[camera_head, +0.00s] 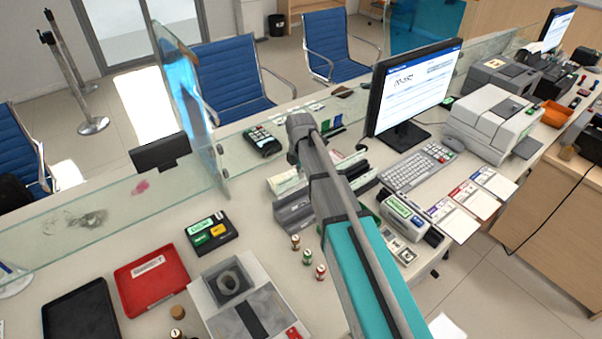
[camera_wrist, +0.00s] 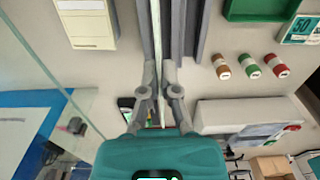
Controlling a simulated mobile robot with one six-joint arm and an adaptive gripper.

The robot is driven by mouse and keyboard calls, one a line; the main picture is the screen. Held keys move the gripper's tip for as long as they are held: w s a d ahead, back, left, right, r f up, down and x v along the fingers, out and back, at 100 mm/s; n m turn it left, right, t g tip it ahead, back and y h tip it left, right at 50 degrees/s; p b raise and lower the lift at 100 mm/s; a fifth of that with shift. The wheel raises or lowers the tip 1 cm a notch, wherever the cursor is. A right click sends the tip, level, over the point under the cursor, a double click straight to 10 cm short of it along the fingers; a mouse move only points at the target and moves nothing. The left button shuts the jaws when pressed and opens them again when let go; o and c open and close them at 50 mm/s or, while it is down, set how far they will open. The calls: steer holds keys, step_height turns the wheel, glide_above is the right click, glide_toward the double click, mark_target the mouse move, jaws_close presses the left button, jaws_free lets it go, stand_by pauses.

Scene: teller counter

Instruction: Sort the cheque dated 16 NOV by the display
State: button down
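My gripper (camera_wrist: 160,72) points down among grey upright dividers in the wrist view. Its fingers are close together with a thin white slip (camera_wrist: 156,30) edge-on between them, apparently a cheque; no date can be read. In the head view my arm hides the gripper. The grey slotted rack (camera_head: 292,216) stands beside the arm, partly hidden by it. The display (camera_head: 413,88) is lit with a white page, its text too small to read for certain.
A keyboard (camera_head: 416,170) and a grey printer (camera_head: 492,122) stand near the display. Several small rolls stand by the rack, including a green one (camera_head: 307,257). A red tray (camera_head: 152,278) and a black tray (camera_head: 80,312) lie left. A glass screen (camera_head: 135,205) runs along the counter's far side.

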mark_target(300, 184)
steer(key=shift+f+b, duration=2.65)
steer(key=shift+f, duration=0.15)
steer(key=shift+f, duration=0.1)
steer(key=c, duration=0.7)
jaws_free()
steer(key=shift+r+p, duration=3.4)
steer(key=shift+r, duration=0.15)
steer(key=shift+s, duration=0.1)
